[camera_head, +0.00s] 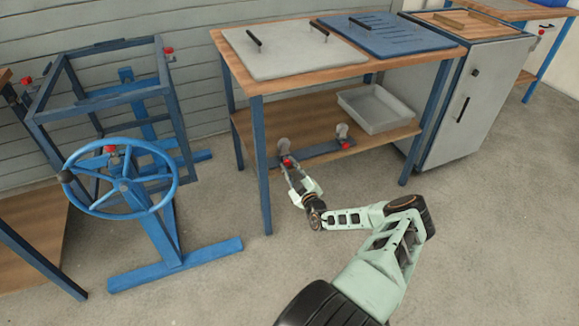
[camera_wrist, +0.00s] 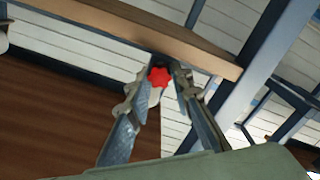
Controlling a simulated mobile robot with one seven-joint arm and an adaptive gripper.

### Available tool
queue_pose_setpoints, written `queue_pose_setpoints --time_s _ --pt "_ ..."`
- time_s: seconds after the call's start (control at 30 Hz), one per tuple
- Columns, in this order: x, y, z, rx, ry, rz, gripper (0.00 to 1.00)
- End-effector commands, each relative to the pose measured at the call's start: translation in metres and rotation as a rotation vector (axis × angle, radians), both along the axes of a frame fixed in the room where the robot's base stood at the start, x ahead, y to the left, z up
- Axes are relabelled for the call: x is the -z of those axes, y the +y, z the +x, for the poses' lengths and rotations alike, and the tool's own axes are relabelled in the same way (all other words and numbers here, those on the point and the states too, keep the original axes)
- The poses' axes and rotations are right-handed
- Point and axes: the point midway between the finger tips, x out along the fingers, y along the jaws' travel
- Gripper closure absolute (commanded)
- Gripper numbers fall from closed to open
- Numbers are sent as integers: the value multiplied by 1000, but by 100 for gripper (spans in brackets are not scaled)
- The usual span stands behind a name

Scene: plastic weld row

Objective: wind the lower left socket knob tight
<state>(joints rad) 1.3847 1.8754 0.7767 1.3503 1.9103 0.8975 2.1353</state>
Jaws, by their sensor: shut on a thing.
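The lower left socket knob (camera_head: 287,161) is small and red, at the left end of a dark bar (camera_head: 318,151) along the front of the bench's lower shelf. A pale round piece (camera_head: 284,145) stands just behind it. My gripper (camera_head: 288,167) reaches up to this knob from the front. In the wrist view the lobed red knob (camera_wrist: 159,76) sits between the fingertips of my gripper (camera_wrist: 161,85), which is shut on it. The fingers hide part of the knob's sides. How tight the knob is cannot be told.
A second red knob (camera_head: 346,145) is on the bar's right end. A grey tray (camera_head: 379,108) stands on the shelf. The bench's blue front leg (camera_head: 261,165) is close left of my gripper. A blue handwheel (camera_head: 120,178) stands farther left. The floor in front is clear.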

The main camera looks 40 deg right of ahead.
Motion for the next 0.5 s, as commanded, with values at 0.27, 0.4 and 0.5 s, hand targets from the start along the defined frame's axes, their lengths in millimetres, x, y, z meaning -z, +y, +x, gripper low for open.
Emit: queue_pose_setpoints --time_s 0.27,0.4,0.5 --pt "1 0 -1 0 1 1 62" --pt "1 0 0 0 1 2 62" --pt "1 0 -3 0 2 3 62"
